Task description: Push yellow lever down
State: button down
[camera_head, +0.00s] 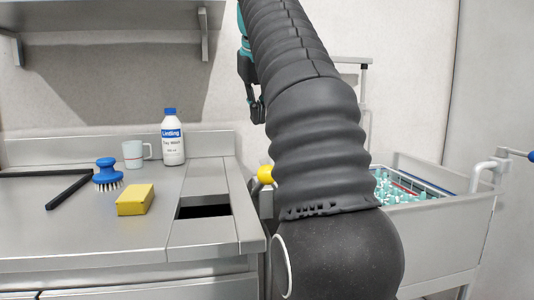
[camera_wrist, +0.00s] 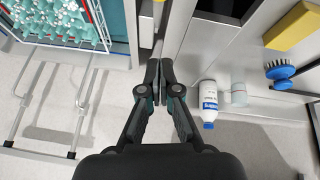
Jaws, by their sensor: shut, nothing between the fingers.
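The yellow lever shows in the head view as a round yellow knob (camera_head: 265,174) at the right end of the sink counter, partly hidden by my arm. A small yellowish bit shows at the top edge of the wrist view, too cut off to identify surely.
The steel counter (camera_head: 95,240) holds a yellow sponge (camera_head: 135,199), blue brush (camera_head: 107,171), mug (camera_head: 133,154) and white bottle (camera_head: 173,143). It has a dark rectangular opening (camera_head: 204,211). A grey cart (camera_head: 440,222) with a tray of teal and white items stands right.

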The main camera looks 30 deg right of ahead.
jog(key=f, duration=0.2)
jog(key=f+b, duration=0.1)
jog(key=f, duration=0.2)
jog(key=d+f+b, duration=0.1)
jog(key=f, duration=0.2)
jog(key=shift+w, duration=0.35)
jog(key=shift+s+f+b, duration=0.3)
jog(key=shift+s+f, duration=0.15)
